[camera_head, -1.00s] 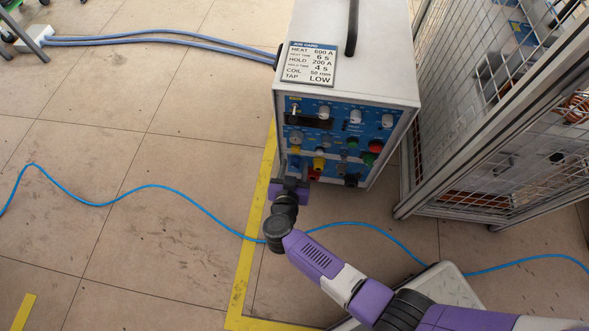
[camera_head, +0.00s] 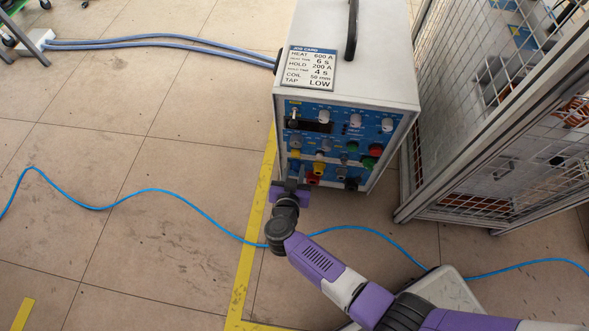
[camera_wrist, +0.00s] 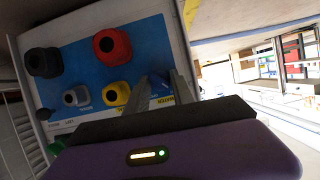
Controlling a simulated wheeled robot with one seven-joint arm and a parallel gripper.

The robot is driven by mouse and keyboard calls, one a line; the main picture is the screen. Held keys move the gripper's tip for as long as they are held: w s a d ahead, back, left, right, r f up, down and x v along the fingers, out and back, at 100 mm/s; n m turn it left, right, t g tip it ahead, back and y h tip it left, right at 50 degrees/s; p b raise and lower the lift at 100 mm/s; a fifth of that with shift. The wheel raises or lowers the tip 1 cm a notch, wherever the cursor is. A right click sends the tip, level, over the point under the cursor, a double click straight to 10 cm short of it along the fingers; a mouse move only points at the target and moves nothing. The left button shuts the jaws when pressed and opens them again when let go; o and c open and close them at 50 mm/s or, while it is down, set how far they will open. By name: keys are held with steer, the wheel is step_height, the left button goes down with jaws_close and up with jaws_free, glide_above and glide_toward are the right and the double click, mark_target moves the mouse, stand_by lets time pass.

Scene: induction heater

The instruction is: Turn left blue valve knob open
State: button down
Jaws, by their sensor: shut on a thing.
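The heater's front panel (camera_head: 340,128) is blue and faces my arm. The left blue valve knob (camera_wrist: 160,86) shows in the wrist view between my two grey fingers, which partly hide it. My gripper (camera_wrist: 166,92) is shut on this knob. In the head view my gripper (camera_head: 291,181) is at the panel's lower left corner, and its purple body hides much of that area. The knob's exact turn angle cannot be told. A yellow valve knob (camera_wrist: 117,93) sits beside the blue one.
A red knob (camera_wrist: 112,46) and a black knob (camera_wrist: 44,62) are close by on the panel. A wire-mesh cage (camera_head: 490,130) stands right of the heater. A blue cable (camera_head: 150,190) crosses the floor under my arm. The floor at left is mostly clear.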

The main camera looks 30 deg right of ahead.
steer(key=shift+d+r, duration=0.1)
steer(key=shift+m+t+p, duration=0.3)
steer(key=shift+m+p, duration=0.3)
steer(key=shift+p, duration=0.15)
steer(key=shift+s+d+m+y+p, duration=0.1)
steer(key=shift+d+m+y+p, duration=0.05)
steer(key=shift+m+y+p, duration=0.3)
steer(key=m+t, duration=0.1)
steer(key=m+y+b, duration=0.1)
steer(key=shift+f+m+t, duration=0.35)
steer(key=shift+t, duration=0.05)
steer(key=m+t+y+b, duration=0.1)
steer(key=m+t+b, duration=0.1)
steer(key=m, duration=0.1)
steer(key=shift+s+m, duration=0.1)
steer(key=shift+m, duration=0.3)
steer(key=m+t, duration=0.2)
steer(key=m, duration=0.2)
steer(key=shift+f+m, duration=0.15)
steer(key=shift+m, duration=0.15)
steer(key=shift+d, duration=0.1)
steer(key=c, duration=1.1)
jaws_free()
